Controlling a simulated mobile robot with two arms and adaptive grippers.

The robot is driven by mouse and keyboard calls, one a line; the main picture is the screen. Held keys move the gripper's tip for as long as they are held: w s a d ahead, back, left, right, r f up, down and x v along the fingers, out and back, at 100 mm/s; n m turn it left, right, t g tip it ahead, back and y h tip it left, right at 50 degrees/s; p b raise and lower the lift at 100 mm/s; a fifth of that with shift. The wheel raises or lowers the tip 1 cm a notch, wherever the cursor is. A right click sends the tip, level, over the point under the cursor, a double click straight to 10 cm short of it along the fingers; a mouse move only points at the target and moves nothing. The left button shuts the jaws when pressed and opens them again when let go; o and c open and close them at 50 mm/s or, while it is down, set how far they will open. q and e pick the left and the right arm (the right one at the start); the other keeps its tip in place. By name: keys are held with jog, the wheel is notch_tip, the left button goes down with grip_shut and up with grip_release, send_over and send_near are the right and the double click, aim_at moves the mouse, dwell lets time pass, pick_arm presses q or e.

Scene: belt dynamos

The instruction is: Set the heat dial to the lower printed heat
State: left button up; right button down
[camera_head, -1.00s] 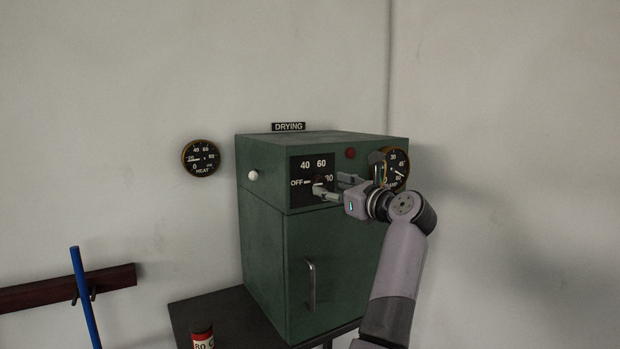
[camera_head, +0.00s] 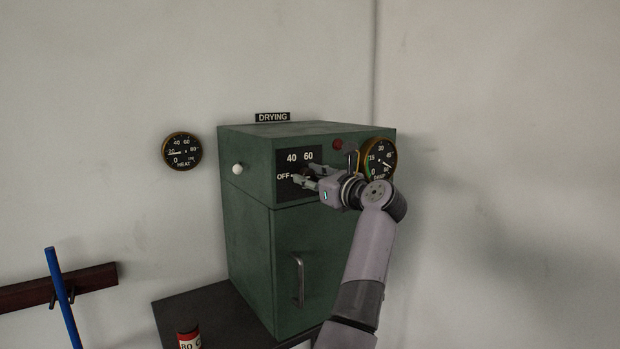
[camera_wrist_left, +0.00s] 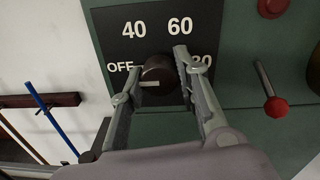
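The heat dial (camera_wrist_left: 157,74) is a dark brown round knob with a pale line on its left side, towards OFF. It sits on a black plate (camera_wrist_left: 150,27) printed OFF, 40, 60 and 80, on the green drying cabinet (camera_head: 245,230). My left gripper (camera_head: 304,175) is at the dial in the head view, which its fingers mostly hide there. In the left wrist view my left gripper (camera_wrist_left: 153,72) has one finger on each side of the dial, with a gap at least on the right. The right finger partly covers the 80. My right gripper is not in view.
A HEAT gauge (camera_head: 182,151) hangs on the wall at left, and a second gauge (camera_head: 380,160) is at the right. A red button (camera_wrist_left: 272,8) and a red-tipped lever (camera_wrist_left: 275,106) are right of the plate. A red jar (camera_head: 188,336) stands low in front.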

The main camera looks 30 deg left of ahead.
pick_arm(q)
jog(key=c, duration=0.6)
jog(key=shift+m, duration=0.4)
jog(key=m, duration=0.2)
jog(key=shift+m+p, duration=0.4)
jog(key=m+p, duration=0.1)
jog(key=m, duration=0.1)
jog(key=shift+r+m, duration=0.1)
jog(key=shift+m, duration=0.3)
jog(key=m+p, duration=0.1)
jog(key=m, duration=0.2)
jog(key=shift+m+p, duration=0.8)
jog(key=shift+m, duration=0.4)
